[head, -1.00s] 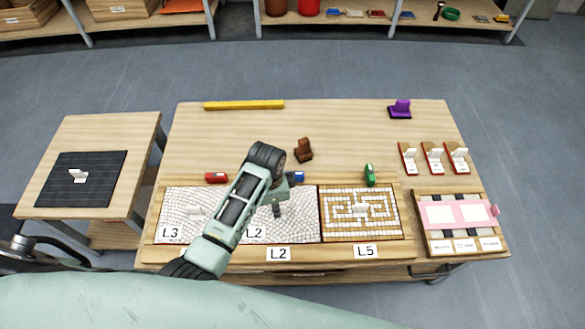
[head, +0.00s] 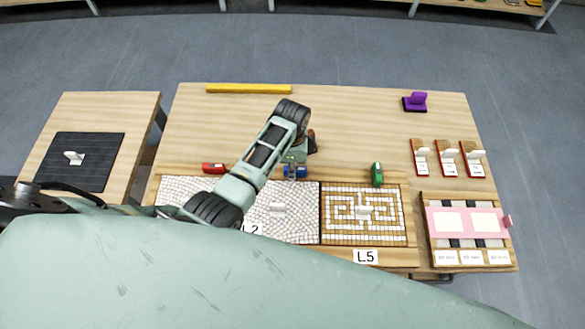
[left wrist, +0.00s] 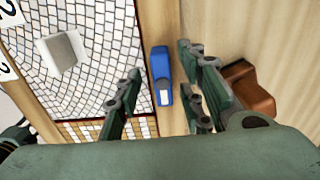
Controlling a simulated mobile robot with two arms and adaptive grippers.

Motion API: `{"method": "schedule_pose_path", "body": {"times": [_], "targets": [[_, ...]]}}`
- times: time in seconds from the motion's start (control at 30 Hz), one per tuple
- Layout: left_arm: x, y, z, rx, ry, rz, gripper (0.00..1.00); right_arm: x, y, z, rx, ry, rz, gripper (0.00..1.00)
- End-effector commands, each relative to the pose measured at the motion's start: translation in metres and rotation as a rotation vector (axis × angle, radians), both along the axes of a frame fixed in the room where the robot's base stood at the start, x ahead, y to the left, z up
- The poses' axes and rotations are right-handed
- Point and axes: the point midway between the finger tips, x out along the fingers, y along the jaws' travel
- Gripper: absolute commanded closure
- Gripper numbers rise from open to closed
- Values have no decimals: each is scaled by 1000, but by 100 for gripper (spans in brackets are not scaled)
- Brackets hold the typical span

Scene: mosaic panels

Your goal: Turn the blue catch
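The blue catch (head: 295,171) sits on the wooden frame strip behind the white mosaic panel labelled L2 (head: 290,228), partly hidden by my left gripper in the head view. In the left wrist view the blue catch (left wrist: 161,68) is a narrow blue block with a pale patch at one end. My left gripper (left wrist: 159,80) is open, with its fingers on either side of the catch; I cannot tell whether they touch it. In the head view my left gripper (head: 296,158) is right over the catch. My right gripper is not in view.
A red catch (head: 214,168) and a green catch (head: 377,173) sit along the same strip. A brown block (left wrist: 250,88) stands close behind my gripper's fingers. The L5 panel (head: 341,231) is at right. The table behind is mostly clear, with a yellow bar (head: 248,88) and a purple piece (head: 415,102).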

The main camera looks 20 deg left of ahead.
Motion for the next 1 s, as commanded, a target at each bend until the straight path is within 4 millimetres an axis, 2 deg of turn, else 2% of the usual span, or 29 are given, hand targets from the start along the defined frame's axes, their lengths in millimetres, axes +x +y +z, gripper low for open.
{"method": "schedule_pose_path", "body": {"times": [0.07,0.2,0.5,0.9,1.0], "targets": [[0,0,-12,0,1,0,64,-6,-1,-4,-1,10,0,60],[0,0,-22,1,0,0,64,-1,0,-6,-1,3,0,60],[1,0,-24,1,-2,0,64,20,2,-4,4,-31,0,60],[0,0,-24,0,-1,0,99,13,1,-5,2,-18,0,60],[0,0,-24,0,-1,0,100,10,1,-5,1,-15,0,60]]}}
